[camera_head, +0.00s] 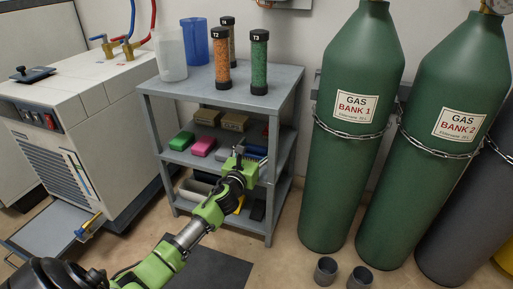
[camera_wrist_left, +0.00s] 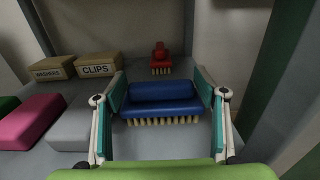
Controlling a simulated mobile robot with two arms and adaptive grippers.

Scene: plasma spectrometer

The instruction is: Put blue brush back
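The blue brush (camera_wrist_left: 162,100) is between the two fingers of my left gripper (camera_wrist_left: 162,88) in the left wrist view, bristles down. The fingers stand at its two ends; contact at the ends is not clear. In the head view my left gripper (camera_head: 239,160) is at the front right of the grey shelf unit's middle shelf, and part of the blue brush (camera_head: 256,150) shows just beyond it. My right gripper is not in view.
A red brush (camera_wrist_left: 160,60) stands behind the blue one. A grey block (camera_wrist_left: 78,128), a pink block (camera_wrist_left: 35,118) and labelled boxes (camera_wrist_left: 100,64) are to the left. A shelf post (camera_wrist_left: 248,65) is close on the right. Tubes (camera_head: 259,65) stand on the top shelf.

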